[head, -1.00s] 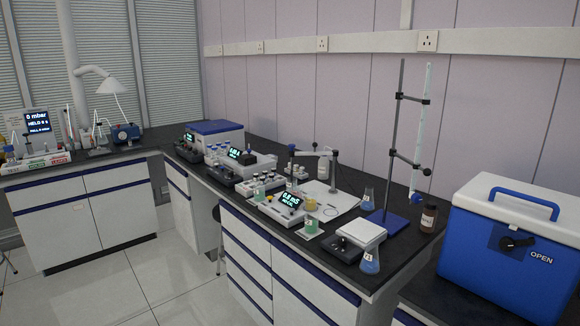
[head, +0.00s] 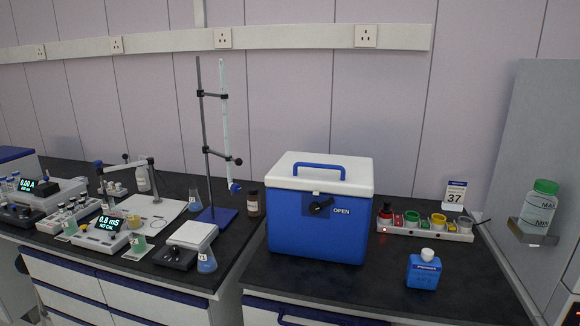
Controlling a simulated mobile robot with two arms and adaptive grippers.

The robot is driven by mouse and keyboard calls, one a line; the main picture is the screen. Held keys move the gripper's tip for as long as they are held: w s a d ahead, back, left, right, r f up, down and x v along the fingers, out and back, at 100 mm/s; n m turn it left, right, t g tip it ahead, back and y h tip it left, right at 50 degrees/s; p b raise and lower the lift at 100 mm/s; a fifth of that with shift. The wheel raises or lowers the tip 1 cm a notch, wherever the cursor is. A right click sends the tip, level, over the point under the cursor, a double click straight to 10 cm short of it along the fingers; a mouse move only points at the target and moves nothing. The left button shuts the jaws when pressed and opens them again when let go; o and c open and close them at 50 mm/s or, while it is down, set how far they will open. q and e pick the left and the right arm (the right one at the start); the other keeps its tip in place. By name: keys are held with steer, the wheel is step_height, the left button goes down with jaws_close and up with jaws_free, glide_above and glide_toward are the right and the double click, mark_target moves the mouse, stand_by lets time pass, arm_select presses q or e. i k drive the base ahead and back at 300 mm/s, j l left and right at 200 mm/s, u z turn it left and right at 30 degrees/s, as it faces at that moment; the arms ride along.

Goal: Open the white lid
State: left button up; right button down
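A blue cool box (head: 314,236) stands on the dark bench right of the middle in the head view. Its white lid (head: 356,176) is shut on top. A blue carry handle (head: 318,166) arches over the lid. A black latch knob (head: 321,207) sits on the front, beside a white "OPEN" label (head: 342,211). Neither of my grippers is in view.
Left of the box stand a brown bottle (head: 253,203), a burette stand (head: 215,215) and a balance (head: 180,255). On the right are a blue bottle (head: 423,273), a socket strip with coloured cups (head: 425,230) and a green-capped jar (head: 540,208). Bench in front is partly clear.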

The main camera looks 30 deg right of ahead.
mark_target(353, 176)
steer(key=z, duration=1.15)
